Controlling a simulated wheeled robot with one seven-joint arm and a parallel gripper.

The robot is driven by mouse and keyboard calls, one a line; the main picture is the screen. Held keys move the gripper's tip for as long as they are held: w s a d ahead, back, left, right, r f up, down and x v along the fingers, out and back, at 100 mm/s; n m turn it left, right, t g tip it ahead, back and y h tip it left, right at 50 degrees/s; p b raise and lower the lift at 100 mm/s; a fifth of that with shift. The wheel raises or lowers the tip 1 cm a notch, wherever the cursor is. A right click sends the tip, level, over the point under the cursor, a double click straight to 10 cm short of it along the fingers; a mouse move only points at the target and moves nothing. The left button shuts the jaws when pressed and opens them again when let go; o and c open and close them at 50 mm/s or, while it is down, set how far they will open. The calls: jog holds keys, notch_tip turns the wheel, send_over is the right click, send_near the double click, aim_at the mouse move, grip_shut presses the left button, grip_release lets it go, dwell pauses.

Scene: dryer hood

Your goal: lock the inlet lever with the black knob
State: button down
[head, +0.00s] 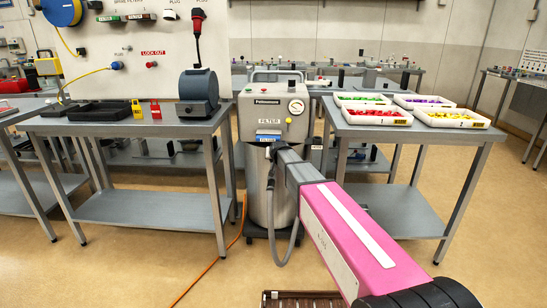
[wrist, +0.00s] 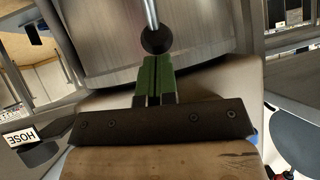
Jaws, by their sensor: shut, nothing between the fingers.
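The black knob (wrist: 156,40) sits at the end of a thin bright metal lever (wrist: 151,12) in the wrist view, in front of a steel drum (wrist: 95,45). My gripper (wrist: 155,62) has two green fingers pressed together, with nothing between them. The fingertips are right at the knob's near side; I cannot tell whether they touch it. In the head view my arm reaches to the grey filter unit (head: 272,120) with its steel drum (head: 260,195). The lever and knob cannot be made out in that view, and my gripper is hidden or too small to tell.
Grey tables flank the unit: the left one (head: 120,126) bears black trays (head: 100,111) and a dark round device (head: 198,88); the right one (head: 450,138) bears trays of coloured parts (head: 380,116). A grey hose (head: 270,225) hangs before the drum. An orange cord (head: 205,270) crosses the floor.

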jog(key=shift+w+f, duration=0.1)
jog(key=shift+w, duration=0.5)
jog(key=v, duration=1.1)
jog(key=shift+s, duration=0.5)
jog(key=s+d+f+g, duration=0.3)
jog(key=s+d+f, duration=0.3)
jog(key=s, duration=0.4)
jog(key=s+d+f+g+h, duration=0.1)
jog(key=s+d+f+g, duration=0.3)
jog(key=s+d+f, duration=0.3)
jog(key=s+d+f+g+h, duration=0.1)
jog(key=s+d+f+g, duration=0.2)
jog(key=s+d+f, duration=0.4)
jog(key=s, duration=0.7)
jog(key=shift+s+d+f+m+g, duration=0.2)
jog(key=shift+s+f+m+g, duration=0.1)
jog(key=shift+s+m+g, duration=0.1)
jog(key=shift+a, duration=0.1)
